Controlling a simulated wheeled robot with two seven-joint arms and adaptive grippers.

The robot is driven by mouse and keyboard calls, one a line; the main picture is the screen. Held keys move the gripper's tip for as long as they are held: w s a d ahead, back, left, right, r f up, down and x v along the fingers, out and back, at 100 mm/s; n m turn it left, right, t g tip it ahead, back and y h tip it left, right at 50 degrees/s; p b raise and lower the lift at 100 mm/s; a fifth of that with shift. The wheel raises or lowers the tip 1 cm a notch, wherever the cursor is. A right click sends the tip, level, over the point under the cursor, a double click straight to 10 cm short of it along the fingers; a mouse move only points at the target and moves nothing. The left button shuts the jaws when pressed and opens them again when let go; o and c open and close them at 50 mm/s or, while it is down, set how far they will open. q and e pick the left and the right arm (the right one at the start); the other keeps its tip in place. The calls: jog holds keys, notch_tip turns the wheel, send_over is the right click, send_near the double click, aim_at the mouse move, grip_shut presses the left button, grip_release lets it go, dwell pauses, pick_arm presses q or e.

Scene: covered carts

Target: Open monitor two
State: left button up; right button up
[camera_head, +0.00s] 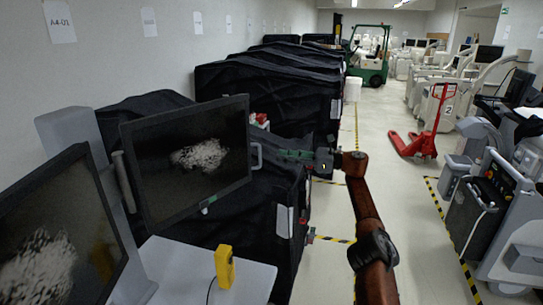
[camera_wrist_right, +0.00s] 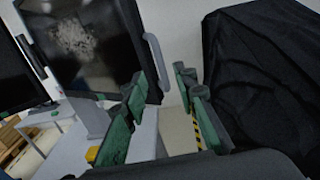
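Two dark monitors with grey-white speckled pictures show in the head view: one at the centre left (camera_head: 190,185) and one at the left edge (camera_head: 50,255). I cannot tell by a label which is monitor two. The centre one has a pale handle (camera_head: 257,156) on its right edge; in the right wrist view the monitor (camera_wrist_right: 85,45) and handle (camera_wrist_right: 154,55) lie just ahead of my fingers. My right gripper (camera_head: 281,154) has green fingers and points left at the handle, close to it. In the wrist view its fingers (camera_wrist_right: 160,82) are apart and empty. My left gripper is out of view.
Black covered carts (camera_head: 265,90) line the left wall. A pale table (camera_head: 185,270) below the monitors bears a yellow device (camera_head: 224,266). A red pallet jack (camera_head: 425,130) and grey machines (camera_head: 515,200) stand at right. The aisle floor (camera_head: 400,200) is clear.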

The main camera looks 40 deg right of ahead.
jog(key=shift+v, duration=1.2)
